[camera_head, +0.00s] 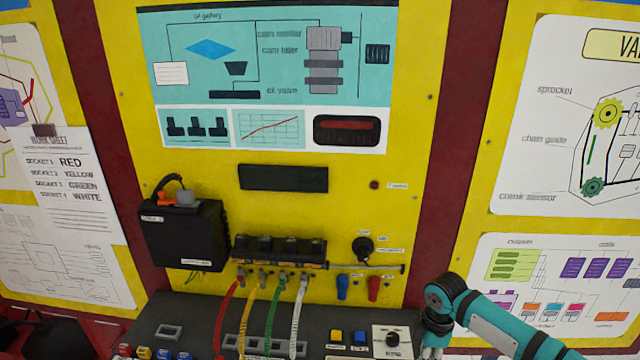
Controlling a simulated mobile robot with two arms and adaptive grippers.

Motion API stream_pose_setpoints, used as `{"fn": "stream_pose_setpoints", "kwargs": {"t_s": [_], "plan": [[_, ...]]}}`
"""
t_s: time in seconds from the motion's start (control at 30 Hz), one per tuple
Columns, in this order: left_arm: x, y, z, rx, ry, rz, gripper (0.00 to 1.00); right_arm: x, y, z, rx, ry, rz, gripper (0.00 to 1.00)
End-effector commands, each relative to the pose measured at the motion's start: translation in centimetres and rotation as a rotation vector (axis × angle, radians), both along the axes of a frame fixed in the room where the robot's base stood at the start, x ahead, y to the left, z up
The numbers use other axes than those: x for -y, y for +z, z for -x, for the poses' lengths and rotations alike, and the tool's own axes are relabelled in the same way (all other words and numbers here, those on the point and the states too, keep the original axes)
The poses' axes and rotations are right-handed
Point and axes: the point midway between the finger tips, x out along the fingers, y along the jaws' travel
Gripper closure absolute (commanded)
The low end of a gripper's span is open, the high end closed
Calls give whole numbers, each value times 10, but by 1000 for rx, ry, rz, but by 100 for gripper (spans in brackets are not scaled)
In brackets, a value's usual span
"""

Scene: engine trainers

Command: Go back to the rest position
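My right arm (500,322) comes in from the lower right, teal and black. It bends at a round joint and runs down out of the bottom edge beside the dark console. Its gripper is below the picture and cannot be seen. My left arm and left gripper are not in view. The yellow engine trainer panel (215,165) stands in front of me. Red (228,315), yellow (252,312), green (273,312) and white (299,312) cables hang from a row of sockets (279,248) on the panel, down over the console.
The dark console (190,312) with switches and buttons juts out below the panel, just left of my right arm. A black box (185,238) with an orange plug is mounted at left. A work sheet (75,185) hangs further left. Poster boards (580,110) stand at right.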

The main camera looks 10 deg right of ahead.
Motion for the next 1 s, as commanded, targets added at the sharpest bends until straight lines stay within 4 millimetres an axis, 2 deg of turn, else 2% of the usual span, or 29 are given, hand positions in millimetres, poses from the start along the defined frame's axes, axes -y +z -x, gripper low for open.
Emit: {"fn": "stream_pose_setpoints", "kwargs": {"t_s": [0.13, 0.2, 0.3, 0.4, 0.57, 1.0], "plan": [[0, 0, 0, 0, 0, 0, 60, -58, -26, 34, 5, 2, -45, 100], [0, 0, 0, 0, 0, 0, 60, -97, -37, 62, 21, -28, -85, 100], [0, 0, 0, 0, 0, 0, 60, -144, -41, 102, 62, -133, -153, 100], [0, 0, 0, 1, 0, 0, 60, -171, -33, 138, 104, -295, -215, 100], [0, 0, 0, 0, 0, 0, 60, -175, -15, 176, 154, -555, -258, 100], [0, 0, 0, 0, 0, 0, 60, -128, 20, 242, 235, -1043, -224, 100]]}}
